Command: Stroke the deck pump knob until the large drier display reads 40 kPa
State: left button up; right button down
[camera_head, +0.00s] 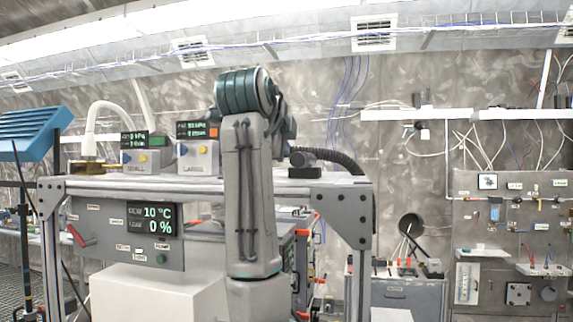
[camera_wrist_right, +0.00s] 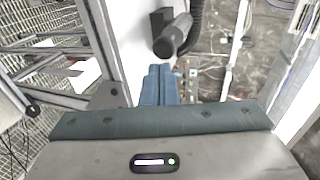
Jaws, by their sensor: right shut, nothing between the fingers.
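The large drier (camera_head: 197,157) stands on the deck with a lit green display (camera_head: 197,130); its top line seems to read 10 kPa, but the digits are small. The small drier (camera_head: 146,160) stands left of it, its display apparently at 0 kPa. A black cylinder, seemingly the deck pump knob (camera_head: 305,158), sits at the deck's right with a ribbed hose; it also shows in the right wrist view (camera_wrist_right: 174,38). My right gripper (camera_wrist_right: 159,72) is shut and empty, its blue fingertips just short of the knob in that view. My left gripper is out of view.
The metal deck frame (camera_head: 335,192) runs across the front. A panel below it shows 10 °C and 0 % (camera_head: 151,219), with a red lever (camera_head: 78,237). A grey cabinet (camera_head: 408,294) and a pegboard (camera_head: 515,240) stand at right. A blue slatted object (camera_head: 35,130) is at left.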

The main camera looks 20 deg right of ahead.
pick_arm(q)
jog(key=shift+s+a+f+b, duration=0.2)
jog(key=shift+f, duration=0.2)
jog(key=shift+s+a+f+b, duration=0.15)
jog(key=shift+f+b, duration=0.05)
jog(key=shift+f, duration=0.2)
pick_arm(e)
jog(key=v, duration=0.4)
jog(key=shift+a, duration=0.15)
jog(key=shift+w, duration=0.15)
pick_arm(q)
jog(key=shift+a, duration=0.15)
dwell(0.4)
